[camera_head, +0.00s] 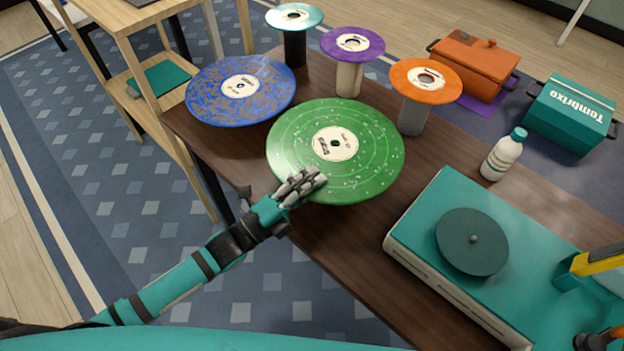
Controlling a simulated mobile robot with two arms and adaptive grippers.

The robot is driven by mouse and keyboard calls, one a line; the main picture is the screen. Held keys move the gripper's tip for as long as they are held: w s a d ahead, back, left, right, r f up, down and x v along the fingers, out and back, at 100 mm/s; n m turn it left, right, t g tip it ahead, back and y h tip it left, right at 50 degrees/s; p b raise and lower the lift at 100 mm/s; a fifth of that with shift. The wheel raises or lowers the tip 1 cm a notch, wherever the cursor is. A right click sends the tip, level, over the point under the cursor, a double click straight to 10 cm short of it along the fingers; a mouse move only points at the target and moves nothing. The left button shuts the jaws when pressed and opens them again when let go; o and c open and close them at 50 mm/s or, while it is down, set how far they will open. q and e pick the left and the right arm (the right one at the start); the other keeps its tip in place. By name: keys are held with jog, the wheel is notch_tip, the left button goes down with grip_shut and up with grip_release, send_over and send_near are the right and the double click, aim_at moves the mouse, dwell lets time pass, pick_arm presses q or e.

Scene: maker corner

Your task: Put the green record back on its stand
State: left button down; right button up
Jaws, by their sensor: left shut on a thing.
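The green record (375,165) is a speckled disc with a cream label, roughly level above the brown table (335,250). My left gripper (312,180) is shut on its near-left edge. No stand shows under the green record; whatever is beneath it is hidden by the disc, so I cannot tell if it touches a support. My right gripper is not in view.
A blue record (215,95) is just left of the green one. Teal (275,16), purple (372,40) and orange (410,88) records sit on stands behind. A white bottle (502,158) and a teal record player (430,215) with a bare platter stand to the right.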

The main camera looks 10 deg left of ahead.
pick_arm(q)
jog(key=shift+f, duration=0.2)
dwell(0.5)
jog(key=shift+f+b, duration=0.4)
jog(key=shift+b, duration=0.1)
dwell(0.5)
jog(key=c, duration=1.4)
grip_release()
jog(key=shift+f, duration=0.1)
jog(key=v, duration=1.2)
